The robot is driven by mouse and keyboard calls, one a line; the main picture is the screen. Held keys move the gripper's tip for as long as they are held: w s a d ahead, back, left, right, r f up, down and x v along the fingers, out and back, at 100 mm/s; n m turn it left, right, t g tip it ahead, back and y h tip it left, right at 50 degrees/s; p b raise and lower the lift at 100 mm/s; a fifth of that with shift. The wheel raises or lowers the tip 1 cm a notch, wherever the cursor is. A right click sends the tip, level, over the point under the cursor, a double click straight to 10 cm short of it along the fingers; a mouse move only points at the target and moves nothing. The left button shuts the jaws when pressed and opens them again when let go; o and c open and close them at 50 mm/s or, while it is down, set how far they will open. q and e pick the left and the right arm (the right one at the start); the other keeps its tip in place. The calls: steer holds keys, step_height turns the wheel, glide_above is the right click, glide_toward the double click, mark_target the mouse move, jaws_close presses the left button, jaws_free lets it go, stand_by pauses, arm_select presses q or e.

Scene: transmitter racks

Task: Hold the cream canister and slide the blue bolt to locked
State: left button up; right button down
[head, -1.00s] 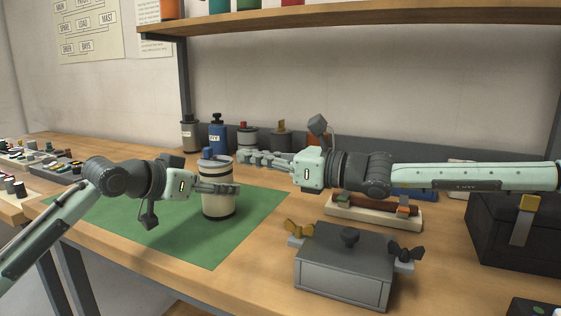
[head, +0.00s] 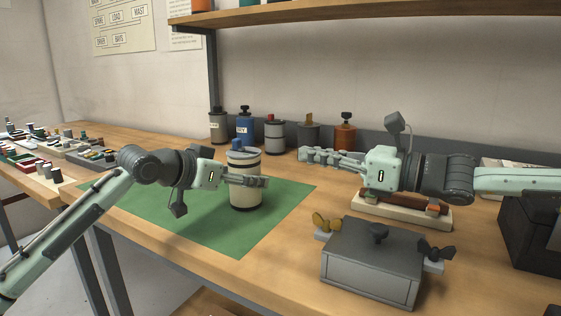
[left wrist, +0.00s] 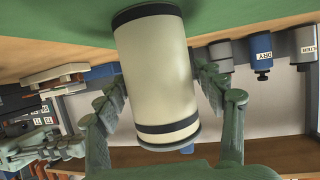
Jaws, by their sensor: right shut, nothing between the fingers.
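The cream canister (head: 246,194), with black bands and a grey lid, stands upright on the green mat (head: 205,246). My left gripper (head: 262,181) is shut on it. In the left wrist view the fingers lie along both sides of the cream canister (left wrist: 158,75), which appears upside down.
The blue canister (head: 244,131) and several other canisters stand along the wall. A grey box (head: 368,270) with wing-shaped clamps sits at front right. Small parts fill trays at far left. The mat's front is clear.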

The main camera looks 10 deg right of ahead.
arm_select(q)
steer(key=shift+o, duration=0.7)
steer(key=shift+a, duration=0.1)
steer(key=v, duration=1.2)
steer(key=shift+f, duration=0.15)
